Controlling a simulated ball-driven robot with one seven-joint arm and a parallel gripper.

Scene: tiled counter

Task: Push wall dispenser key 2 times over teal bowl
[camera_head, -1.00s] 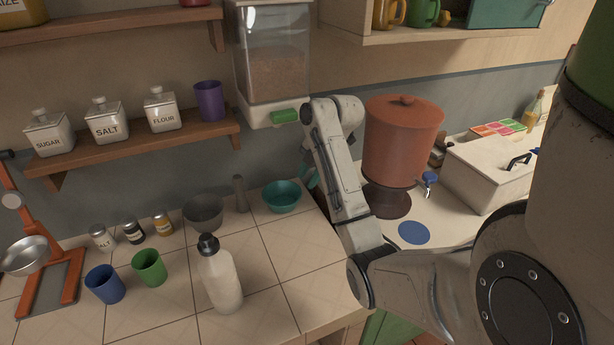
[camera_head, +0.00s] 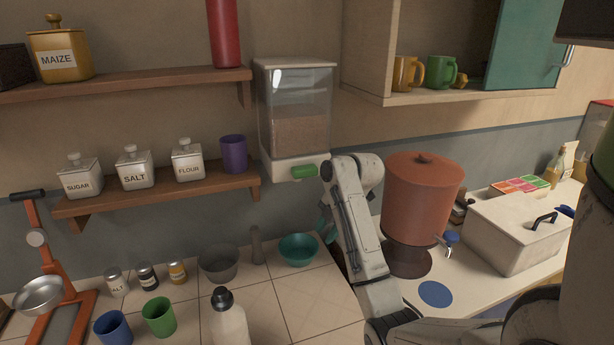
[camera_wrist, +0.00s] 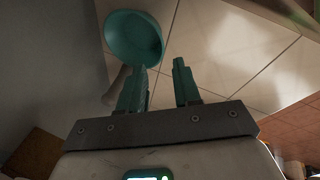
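The wall dispenser (camera_head: 296,110) is a clear box of brown grain with a white base, fixed on the wall in the head view. Its green key (camera_head: 304,171) sticks out from the front of the base. The teal bowl (camera_head: 298,250) stands on the tiled counter below the dispenser. It also shows at the top of the wrist view (camera_wrist: 134,40). My gripper (camera_wrist: 159,68) has its teal fingers apart with nothing between them. In the head view my gripper (camera_head: 325,226) is mostly hidden behind my arm, just right of and above the bowl, below the key.
A grey bowl (camera_head: 218,262) and a grey pestle-like piece (camera_head: 257,245) stand left of the teal bowl. A white bottle (camera_head: 228,322) stands in front. A red-brown drinks urn (camera_head: 421,200) is right of my arm. A shelf (camera_head: 160,190) with jars is at left.

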